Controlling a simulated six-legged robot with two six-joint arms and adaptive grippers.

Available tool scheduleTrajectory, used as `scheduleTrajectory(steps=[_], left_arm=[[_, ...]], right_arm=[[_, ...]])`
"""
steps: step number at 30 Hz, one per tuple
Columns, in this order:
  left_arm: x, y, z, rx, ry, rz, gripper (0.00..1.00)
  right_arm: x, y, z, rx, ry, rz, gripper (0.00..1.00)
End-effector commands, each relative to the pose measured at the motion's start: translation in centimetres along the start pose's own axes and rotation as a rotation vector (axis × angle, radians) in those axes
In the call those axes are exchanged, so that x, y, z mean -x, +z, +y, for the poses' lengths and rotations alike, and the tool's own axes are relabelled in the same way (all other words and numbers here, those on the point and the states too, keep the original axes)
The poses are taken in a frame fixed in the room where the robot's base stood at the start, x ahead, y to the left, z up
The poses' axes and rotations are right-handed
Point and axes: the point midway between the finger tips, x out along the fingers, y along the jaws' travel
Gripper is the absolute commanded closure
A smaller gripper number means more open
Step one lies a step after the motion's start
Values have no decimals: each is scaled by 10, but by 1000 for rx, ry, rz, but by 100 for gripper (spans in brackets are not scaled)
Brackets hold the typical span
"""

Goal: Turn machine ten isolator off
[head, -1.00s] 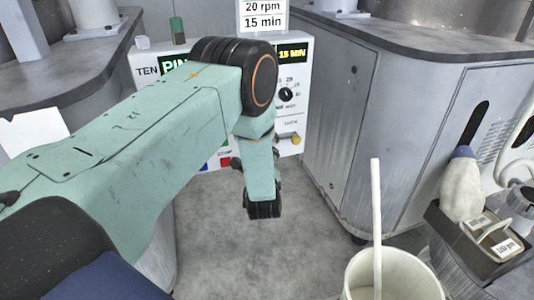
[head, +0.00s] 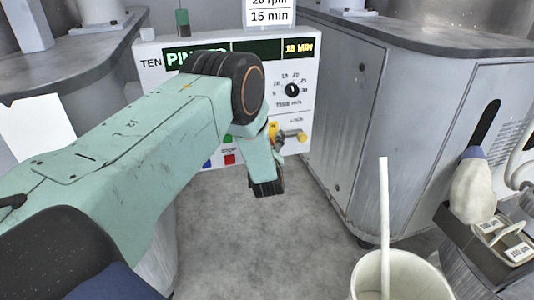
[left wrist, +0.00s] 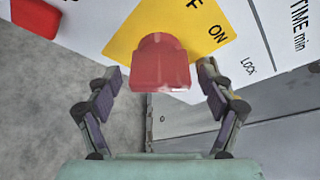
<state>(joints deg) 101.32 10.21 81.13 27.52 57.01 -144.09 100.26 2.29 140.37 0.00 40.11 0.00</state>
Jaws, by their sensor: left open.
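The machine panel marked TEN (head: 151,63) stands behind my left arm. Its isolator has a red handle (left wrist: 160,60) on a yellow plate (left wrist: 125,38), lettered ON at right and partly hidden lettering ending in F above. In the head view the yellow plate (head: 272,128) shows only as a sliver beside my wrist. My left gripper (left wrist: 160,74) is open, one finger on each side of the red handle, with gaps visible. In the head view the left gripper (head: 277,143) is mostly hidden by my wrist at the panel's lower right. My right gripper is not in view.
A brass-coloured lock knob (head: 300,136) sticks out right of the isolator. A time dial (head: 291,90) is above it. A red button (head: 230,159) sits lower left. A grey cabinet (head: 345,120) stands close at right. A white bucket with a rod (head: 384,215) is in front.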

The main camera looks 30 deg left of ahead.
Motion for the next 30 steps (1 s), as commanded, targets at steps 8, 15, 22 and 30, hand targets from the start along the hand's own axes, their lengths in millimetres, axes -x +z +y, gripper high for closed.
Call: scheduleTrajectory(steps=[8,15,22,30], left_arm=[[0,0,0,1,0,0,30],[0,0,0,1,1,0,50],[0,0,0,1,1,0,70],[1,0,0,20,-7,1,73]], right_arm=[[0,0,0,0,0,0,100],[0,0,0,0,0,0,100],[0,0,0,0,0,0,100],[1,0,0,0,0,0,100]])
